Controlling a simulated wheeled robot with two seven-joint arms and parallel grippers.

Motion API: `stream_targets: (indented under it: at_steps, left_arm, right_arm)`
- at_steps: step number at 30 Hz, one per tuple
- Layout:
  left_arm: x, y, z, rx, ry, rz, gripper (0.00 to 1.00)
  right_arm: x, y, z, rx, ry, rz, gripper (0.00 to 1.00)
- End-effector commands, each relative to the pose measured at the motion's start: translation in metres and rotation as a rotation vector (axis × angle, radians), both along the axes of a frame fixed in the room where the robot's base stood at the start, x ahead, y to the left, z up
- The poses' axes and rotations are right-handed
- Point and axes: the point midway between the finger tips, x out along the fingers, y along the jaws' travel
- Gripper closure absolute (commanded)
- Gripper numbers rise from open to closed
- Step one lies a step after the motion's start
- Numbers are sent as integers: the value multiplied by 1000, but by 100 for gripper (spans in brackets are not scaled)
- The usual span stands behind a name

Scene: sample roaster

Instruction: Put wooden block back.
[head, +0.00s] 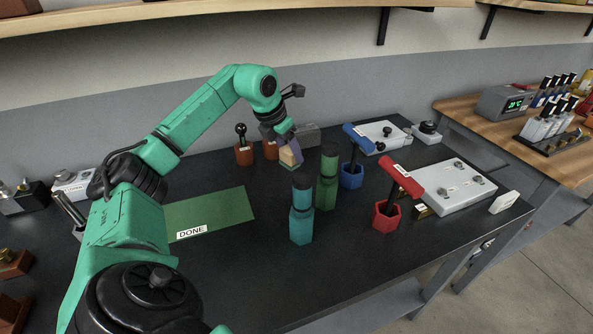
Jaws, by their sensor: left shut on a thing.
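The wooden block (287,157) is small and pale tan. It is held in my left gripper (290,146), which is shut on it, over the back middle of the dark table. The gripper points downward and hides part of the block. I cannot tell whether the block's lower end touches anything. My right gripper is not in view.
A teal canister (301,228) and a green canister (326,190) stand in front of the block. Brown holders (244,156) and a grey box (307,134) are behind it. Blue (351,178) and red (386,219) holders stand to the right. The green DONE mat (215,211) is bare.

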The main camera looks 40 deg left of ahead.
Motion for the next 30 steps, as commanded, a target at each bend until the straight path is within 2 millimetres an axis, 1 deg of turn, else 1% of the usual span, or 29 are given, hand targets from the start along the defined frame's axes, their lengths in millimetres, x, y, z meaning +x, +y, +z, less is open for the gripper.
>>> stream_targets:
  at_steps: [1, 3, 5, 6, 9, 11, 15, 17, 21, 22, 23, 24, 30]
  left_arm:
    - [-1, 0, -15, 1, 6, 0, 100]
    - [-1, 0, -27, 1, 4, 0, 100]
    - [-1, 0, -37, 1, 4, 0, 100]
    - [-1, 0, -45, 0, 5, 0, 100]
    - [-1, 0, -64, -1, 4, 0, 100]
    - [-1, 0, -70, -1, 1, 0, 100]
    - [0, 0, -71, -1, -2, 0, 100]
    - [0, 0, -71, -1, -2, 0, 100]
    - [0, 0, -75, -1, -1, 0, 100]
    - [0, 0, -74, 0, -1, 0, 27]
    - [0, 0, -74, 0, -1, 0, 16]
    - [0, 0, -74, 0, -1, 0, 9]
    - [0, 0, -74, 0, -1, 0, 9]
  right_arm:
    - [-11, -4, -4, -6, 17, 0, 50]
    - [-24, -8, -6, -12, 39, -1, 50]
    - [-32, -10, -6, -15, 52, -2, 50]
    - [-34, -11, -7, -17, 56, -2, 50]
    - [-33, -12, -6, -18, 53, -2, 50]
    - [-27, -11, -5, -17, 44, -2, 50]
    - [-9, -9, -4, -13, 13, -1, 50]
    - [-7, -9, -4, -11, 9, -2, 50]
    - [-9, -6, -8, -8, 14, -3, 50]
    - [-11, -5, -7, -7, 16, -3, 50]
    - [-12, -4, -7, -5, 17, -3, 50]
    - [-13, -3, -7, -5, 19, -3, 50]
    - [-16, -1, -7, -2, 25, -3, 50]
